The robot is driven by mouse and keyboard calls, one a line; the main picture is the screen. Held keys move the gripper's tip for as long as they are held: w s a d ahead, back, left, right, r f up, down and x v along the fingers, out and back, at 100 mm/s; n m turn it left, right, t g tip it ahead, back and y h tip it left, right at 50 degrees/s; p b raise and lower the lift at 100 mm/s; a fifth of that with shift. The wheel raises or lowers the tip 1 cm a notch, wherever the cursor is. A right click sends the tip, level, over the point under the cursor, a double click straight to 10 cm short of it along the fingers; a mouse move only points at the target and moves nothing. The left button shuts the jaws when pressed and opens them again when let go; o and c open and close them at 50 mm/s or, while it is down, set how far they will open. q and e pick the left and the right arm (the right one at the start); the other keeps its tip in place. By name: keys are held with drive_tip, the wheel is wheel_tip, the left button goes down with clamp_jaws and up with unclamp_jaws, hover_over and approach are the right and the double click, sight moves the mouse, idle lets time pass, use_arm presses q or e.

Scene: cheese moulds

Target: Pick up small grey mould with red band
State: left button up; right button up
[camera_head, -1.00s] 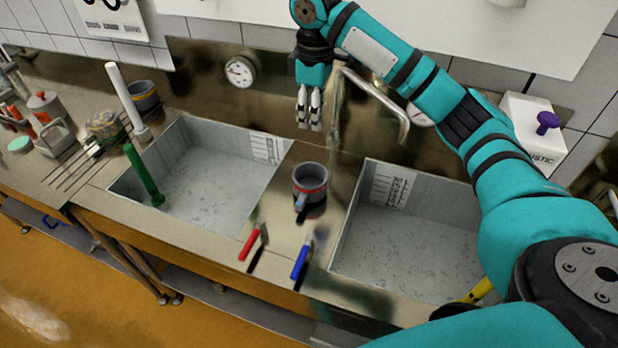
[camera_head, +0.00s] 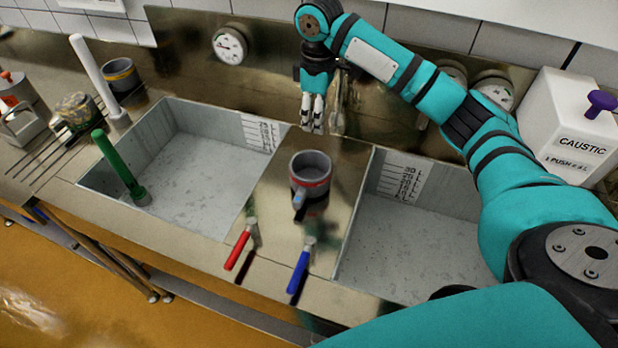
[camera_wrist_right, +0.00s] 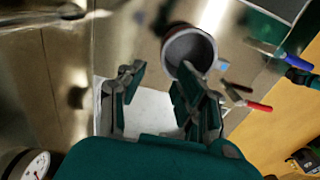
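The small grey mould with a red band (camera_head: 310,176) stands upright, open end up, on the metal strip between the two sinks. It also shows in the right wrist view (camera_wrist_right: 189,47), where I look into its dark round opening. My right gripper (camera_head: 313,127) points down behind the mould, apart from it. In the right wrist view its fingers (camera_wrist_right: 160,82) are spread with nothing between them; the right finger overlaps the mould's lower edge in the picture. My left gripper is not in view.
A small blue-tipped piece (camera_head: 298,199) is at the mould's front. Red (camera_head: 238,250) and blue (camera_head: 299,271) valve handles lie nearer. Sinks flank the strip, with a green upright pipe (camera_head: 118,167) in the left one. A yellow-banded mould (camera_head: 121,75) and a caustic dispenser (camera_head: 570,125) stand farther off.

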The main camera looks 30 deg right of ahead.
sight(317, 151)
drive_tip(key=f+p, duration=0.1)
drive_tip(key=f, duration=0.2)
drive_tip(key=f+p, duration=0.1)
drive_tip(key=f, duration=0.6)
drive_tip(key=shift+s+f+p, duration=0.1)
drive_tip(key=shift+s+p, duration=0.3)
drive_tip(key=shift+w+f, duration=0.1)
drive_tip(key=shift+f, duration=0.45)
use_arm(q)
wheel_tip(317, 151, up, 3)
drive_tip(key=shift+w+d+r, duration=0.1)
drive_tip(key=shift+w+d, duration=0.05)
use_arm(e)
clamp_jaws()
